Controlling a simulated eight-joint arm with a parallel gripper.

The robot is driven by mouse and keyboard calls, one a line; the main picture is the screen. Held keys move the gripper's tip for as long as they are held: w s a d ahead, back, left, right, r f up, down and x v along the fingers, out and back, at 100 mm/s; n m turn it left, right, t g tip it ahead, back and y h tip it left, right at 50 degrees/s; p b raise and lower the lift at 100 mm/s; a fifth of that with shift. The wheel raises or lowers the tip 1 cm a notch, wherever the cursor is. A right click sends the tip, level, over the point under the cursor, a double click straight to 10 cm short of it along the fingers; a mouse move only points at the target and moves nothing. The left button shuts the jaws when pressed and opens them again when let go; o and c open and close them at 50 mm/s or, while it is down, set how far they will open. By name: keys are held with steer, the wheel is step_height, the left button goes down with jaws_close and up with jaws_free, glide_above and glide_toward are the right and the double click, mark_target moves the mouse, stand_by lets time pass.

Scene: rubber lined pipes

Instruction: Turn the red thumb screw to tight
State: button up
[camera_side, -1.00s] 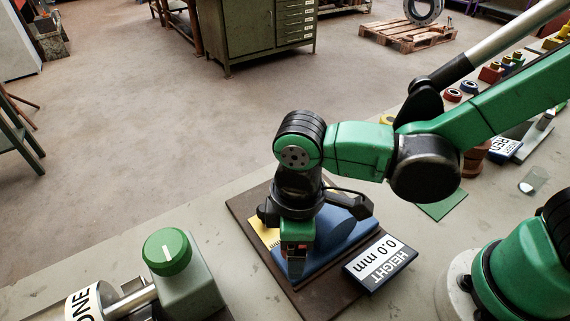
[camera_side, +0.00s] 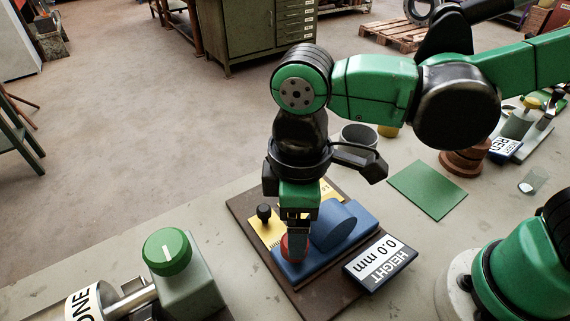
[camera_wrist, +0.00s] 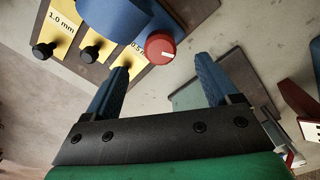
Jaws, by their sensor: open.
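The red thumb screw (camera_wrist: 161,46) shows in the wrist view as a round red cap with a white line across it, lying about level. It sits at the end of the blue block (camera_wrist: 133,18). In the side view the red screw (camera_side: 285,247) is mostly hidden behind my gripper's fingers. My gripper (camera_wrist: 162,68) is open, and its blue fingers stand apart with nothing between them. The screw appears beyond the fingertips, between their two lines. In the side view my gripper (camera_side: 298,246) points down over the screw; I cannot tell how large the gap is.
A brown board (camera_side: 243,222) carries the blue block, yellow plates (camera_side: 262,232) and black knobs (camera_wrist: 43,51). A display (camera_side: 380,264) reads height 0.0 mm. A green-knobbed box (camera_side: 190,285) stands front left.

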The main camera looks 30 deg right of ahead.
steer(key=shift+d+f+n+y, duration=0.15)
steer(key=shift+d+n+y, duration=0.5)
steer(key=shift+n, duration=0.55)
steer(key=shift+d+n+y, duration=0.25)
steer(key=shift+n+y, duration=0.3)
steer(key=shift+n, duration=0.15)
steer(key=n, duration=0.1)
steer(key=n+y, duration=0.1)
steer(key=shift+d+n+y, duration=0.3)
steer(key=shift+d, duration=0.05)
steer(key=shift+f+n+y, duration=0.1)
steer(key=shift+n+y, duration=0.2)
steer(key=shift+n, duration=0.1)
steer(key=shift+x, duration=2.65)
jaws_close()
